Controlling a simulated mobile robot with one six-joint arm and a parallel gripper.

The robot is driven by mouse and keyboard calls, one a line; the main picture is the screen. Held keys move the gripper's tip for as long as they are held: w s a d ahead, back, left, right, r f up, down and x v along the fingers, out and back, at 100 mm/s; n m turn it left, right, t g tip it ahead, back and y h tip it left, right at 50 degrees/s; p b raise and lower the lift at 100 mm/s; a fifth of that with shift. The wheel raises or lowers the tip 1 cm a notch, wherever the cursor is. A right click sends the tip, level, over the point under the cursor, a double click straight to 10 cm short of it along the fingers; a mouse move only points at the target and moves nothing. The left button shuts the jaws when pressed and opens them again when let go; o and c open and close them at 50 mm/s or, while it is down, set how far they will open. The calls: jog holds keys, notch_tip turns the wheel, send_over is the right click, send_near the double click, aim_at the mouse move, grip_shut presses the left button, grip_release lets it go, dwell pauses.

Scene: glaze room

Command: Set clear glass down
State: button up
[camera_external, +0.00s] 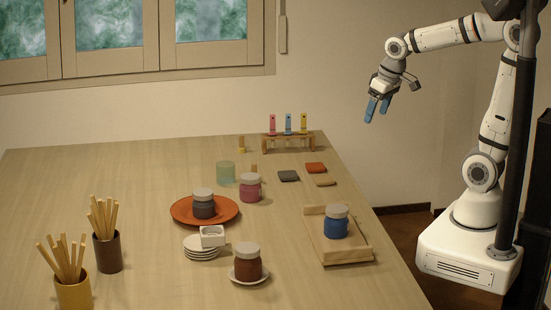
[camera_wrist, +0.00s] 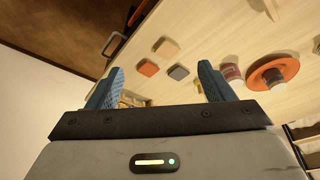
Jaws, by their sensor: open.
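The clear glass (camera_external: 225,173), a small greenish see-through tumbler, stands on the wooden table towards the back, left of the pink jar. My gripper (camera_external: 377,108) is open and empty, raised well above and to the right of the table's far right corner. The glass is well away from it. In the wrist view both blue fingers of my gripper (camera_wrist: 158,85) are spread wide with nothing between them. I cannot make out the glass in that view.
A pink jar (camera_external: 249,187) stands close to the glass. An orange plate (camera_external: 230,214) bears a dark jar. A rack of coloured strips (camera_external: 290,140) and several flat tiles (camera_external: 288,176) are at the back right. A wooden tray (camera_external: 348,250) holds a blue jar (camera_external: 336,222). The left back is clear.

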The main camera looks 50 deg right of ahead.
jog(key=s+d+f, duration=0.1)
jog(key=s+f, duration=0.2)
jog(key=s, duration=0.7)
jog(key=shift+d+f, duration=0.3)
jog(key=shift+d, duration=0.05)
dwell(0.4)
